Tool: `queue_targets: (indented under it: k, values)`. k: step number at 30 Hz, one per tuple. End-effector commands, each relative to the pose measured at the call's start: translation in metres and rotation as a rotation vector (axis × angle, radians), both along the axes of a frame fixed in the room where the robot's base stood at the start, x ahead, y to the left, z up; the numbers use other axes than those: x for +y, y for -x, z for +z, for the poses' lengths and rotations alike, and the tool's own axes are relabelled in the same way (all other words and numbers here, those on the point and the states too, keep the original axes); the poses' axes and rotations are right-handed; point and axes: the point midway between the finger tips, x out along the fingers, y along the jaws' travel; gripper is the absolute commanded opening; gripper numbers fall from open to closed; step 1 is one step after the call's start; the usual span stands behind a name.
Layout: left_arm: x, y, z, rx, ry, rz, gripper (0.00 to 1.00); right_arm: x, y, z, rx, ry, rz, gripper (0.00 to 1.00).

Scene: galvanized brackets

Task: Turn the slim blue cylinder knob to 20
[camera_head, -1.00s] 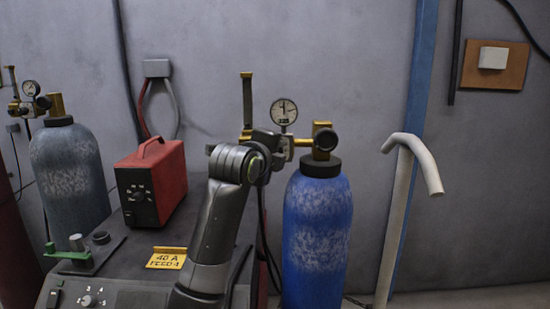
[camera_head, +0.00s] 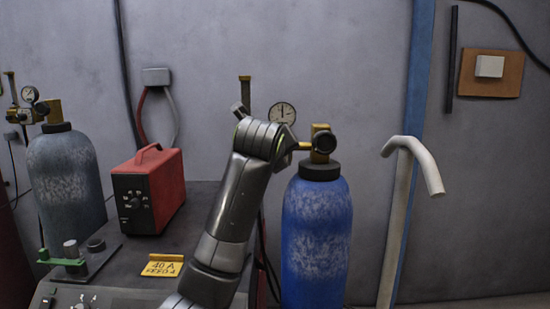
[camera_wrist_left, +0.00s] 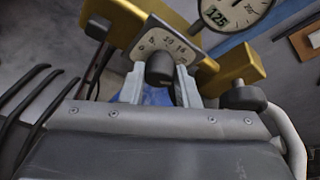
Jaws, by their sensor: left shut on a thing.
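The blue cylinder (camera_head: 318,235) stands upright against the wall, with a brass regulator (camera_wrist_left: 128,25) on its valve. In the left wrist view, the regulator's dark round knob (camera_wrist_left: 159,67) sits in front of a pale dial plate (camera_wrist_left: 170,42) with printed numbers. My left gripper (camera_wrist_left: 160,82) has one finger on each side of the knob and is shut on it. The knob's pointer cannot be made out clearly. In the head view, my left wrist hides the knob and most of the regulator. My right gripper is not in view.
A round gauge (camera_head: 283,113) sits above my wrist; its face shows 125 in the left wrist view (camera_wrist_left: 225,14). A grey-blue cylinder (camera_head: 66,180) with its own regulator stands far left. A red box (camera_head: 150,190) and a yellow tag (camera_head: 162,265) are on the bench. A white bent pipe (camera_head: 402,200) stands right.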

Motion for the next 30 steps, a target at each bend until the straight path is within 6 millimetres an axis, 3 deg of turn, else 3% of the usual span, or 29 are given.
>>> queue_targets:
  k: [19, 20, 24, 30]
  values:
    - [0.0007, -0.0002, 0.0046, -0.012, -0.046, 0.003, 0.06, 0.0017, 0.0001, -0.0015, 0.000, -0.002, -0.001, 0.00]
    - [0.0007, -0.0001, 0.0046, -0.012, -0.046, 0.003, 0.32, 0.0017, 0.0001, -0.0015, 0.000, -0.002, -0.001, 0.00]
    - [0.0004, -0.0002, 0.0034, -0.009, -0.046, 0.002, 0.50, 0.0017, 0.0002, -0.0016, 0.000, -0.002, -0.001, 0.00]
    - [0.0000, -0.0001, 0.0020, -0.005, -0.046, 0.000, 0.50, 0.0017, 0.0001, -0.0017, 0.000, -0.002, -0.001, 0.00]
